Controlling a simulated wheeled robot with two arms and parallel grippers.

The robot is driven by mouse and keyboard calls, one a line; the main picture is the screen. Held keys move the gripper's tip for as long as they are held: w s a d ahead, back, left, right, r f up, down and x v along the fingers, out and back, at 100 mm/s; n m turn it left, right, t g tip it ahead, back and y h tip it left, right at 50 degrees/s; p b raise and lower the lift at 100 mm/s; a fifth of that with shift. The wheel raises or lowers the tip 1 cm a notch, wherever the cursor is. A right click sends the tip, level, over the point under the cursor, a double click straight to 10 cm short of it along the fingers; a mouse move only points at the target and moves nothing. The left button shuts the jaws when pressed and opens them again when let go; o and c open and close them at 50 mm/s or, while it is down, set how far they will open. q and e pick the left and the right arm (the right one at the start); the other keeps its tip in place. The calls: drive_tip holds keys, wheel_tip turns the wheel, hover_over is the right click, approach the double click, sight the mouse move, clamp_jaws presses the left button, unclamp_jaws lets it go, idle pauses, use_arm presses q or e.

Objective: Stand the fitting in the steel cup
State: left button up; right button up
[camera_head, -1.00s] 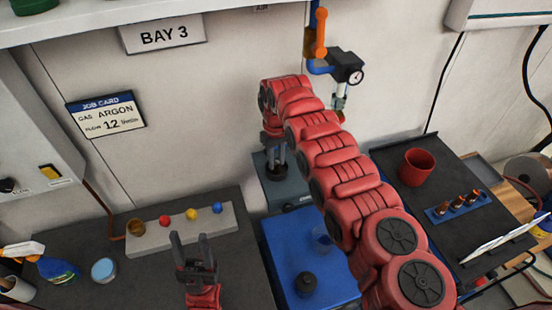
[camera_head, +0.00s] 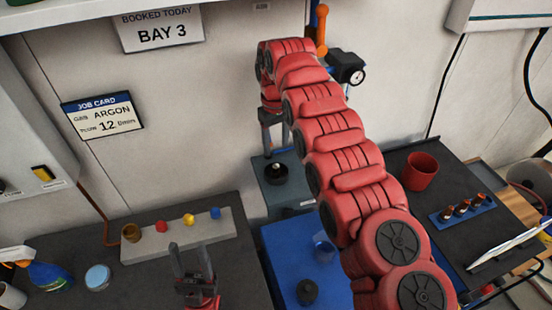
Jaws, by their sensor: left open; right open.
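A small bluish, shiny cup-like vessel (camera_head: 323,247) stands on the blue mat (camera_head: 282,255); I cannot tell if it is the steel cup. A dark round piece (camera_head: 307,292) sits nearer on the same mat. A similar dark round holder (camera_head: 276,175), with a small pale tip in its middle, sits on the grey box (camera_head: 297,192) behind the mat. I cannot tell which piece is the fitting. My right gripper (camera_head: 277,149) is open, pointing down just above that holder, with nothing seen between its fingers. My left gripper (camera_head: 190,250) is open and empty over the left bench.
A red mug (camera_head: 421,171) and a blue rack (camera_head: 463,209) stand on the dark right-hand bench. My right arm crosses the middle and hides part of the benches.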

wheel_tip(320, 180, up, 4)
drive_tip(key=shift+f+p, duration=0.1)
drive_tip(key=shift+p, duration=1.05)
